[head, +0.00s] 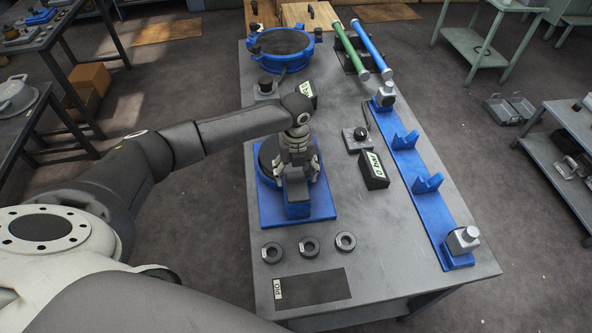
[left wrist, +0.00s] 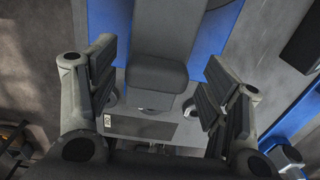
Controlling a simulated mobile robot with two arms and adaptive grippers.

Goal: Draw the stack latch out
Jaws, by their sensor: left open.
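The stack stands on a blue base plate (head: 324,203) at the left side of the grey table; its dark round body (head: 266,155) is mostly hidden behind my gripper. My left gripper (head: 296,180) is over the near part of the stack, pointing down. In the left wrist view my left gripper (left wrist: 160,72) is open, with its fingers on both sides of a grey block with a rounded end (left wrist: 157,82), likely the latch. Gaps show on both sides, so the fingers look apart from it. The right gripper is not in view.
Several dark rings (head: 309,247) and a dark mat (head: 318,288) lie at the table's near end. A black labelled box (head: 373,170) and a long blue rail with cradles (head: 432,205) lie to the right. A blue ringed flange (head: 283,45) and two tubes (head: 362,48) are at the far end.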

